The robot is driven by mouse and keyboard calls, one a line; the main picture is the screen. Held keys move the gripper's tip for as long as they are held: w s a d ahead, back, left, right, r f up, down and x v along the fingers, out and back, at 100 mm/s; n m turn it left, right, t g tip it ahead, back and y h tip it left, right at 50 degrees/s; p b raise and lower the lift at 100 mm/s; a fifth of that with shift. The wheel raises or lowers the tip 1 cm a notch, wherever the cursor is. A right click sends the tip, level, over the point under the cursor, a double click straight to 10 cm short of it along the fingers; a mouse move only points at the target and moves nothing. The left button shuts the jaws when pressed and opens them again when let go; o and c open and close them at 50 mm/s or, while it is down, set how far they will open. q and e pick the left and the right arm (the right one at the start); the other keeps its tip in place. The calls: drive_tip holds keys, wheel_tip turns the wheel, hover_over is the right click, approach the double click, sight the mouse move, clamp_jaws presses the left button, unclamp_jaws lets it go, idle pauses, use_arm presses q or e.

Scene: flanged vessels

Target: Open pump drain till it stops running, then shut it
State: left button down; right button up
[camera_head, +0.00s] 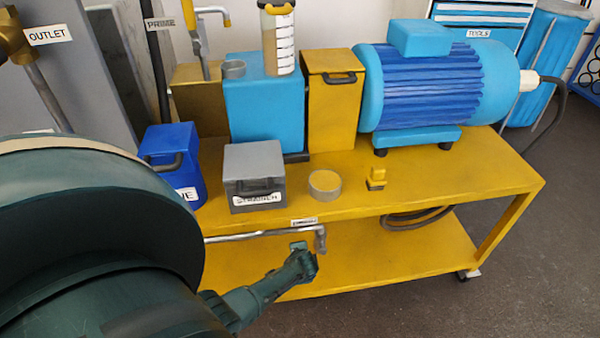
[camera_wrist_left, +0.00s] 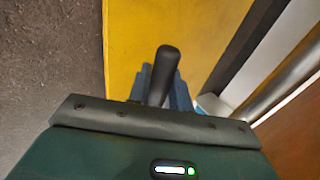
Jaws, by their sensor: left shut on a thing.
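A grey drain pipe (camera_head: 262,236) runs along the front edge of the yellow cart and bends down into a short spout (camera_head: 320,240). A small white label (camera_head: 303,221), too small to read surely, is above it. My left gripper (camera_head: 299,249) is just left of and below the spout. In the left wrist view, its blue fingers (camera_wrist_left: 162,88) are shut around a dark, round-ended lever handle (camera_wrist_left: 167,62). The metal pipe (camera_wrist_left: 278,93) shows to the right of it. The valve body is hidden. I cannot make out any liquid at the spout. My right gripper is not in view.
The yellow cart (camera_head: 440,200) carries a blue motor (camera_head: 440,85), a grey strainer box (camera_head: 253,165), a blue box (camera_head: 173,150), a round tin (camera_head: 325,185) and a small yellow piece (camera_head: 377,178). The lower shelf (camera_head: 400,255) is mostly clear. My dark green arm covers the lower left.

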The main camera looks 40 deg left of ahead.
use_arm(q)
drive_tip(key=shift+r+g, duration=0.2)
drive_tip(key=shift+g, duration=0.1)
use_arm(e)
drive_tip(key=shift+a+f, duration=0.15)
use_arm(q)
drive_tip(key=c, duration=1.3)
unclamp_jaws()
drive_tip(key=shift+s+d+r+p, duration=0.1)
drive_tip(key=shift+d+r+p, duration=0.05)
drive_tip(key=shift+r+p, duration=0.25)
drive_tip(key=p+v, duration=0.5)
drive_tip(key=v, duration=0.7)
drive_tip(key=shift+s+d+p, duration=0.15)
drive_tip(key=shift+d+p, duration=0.15)
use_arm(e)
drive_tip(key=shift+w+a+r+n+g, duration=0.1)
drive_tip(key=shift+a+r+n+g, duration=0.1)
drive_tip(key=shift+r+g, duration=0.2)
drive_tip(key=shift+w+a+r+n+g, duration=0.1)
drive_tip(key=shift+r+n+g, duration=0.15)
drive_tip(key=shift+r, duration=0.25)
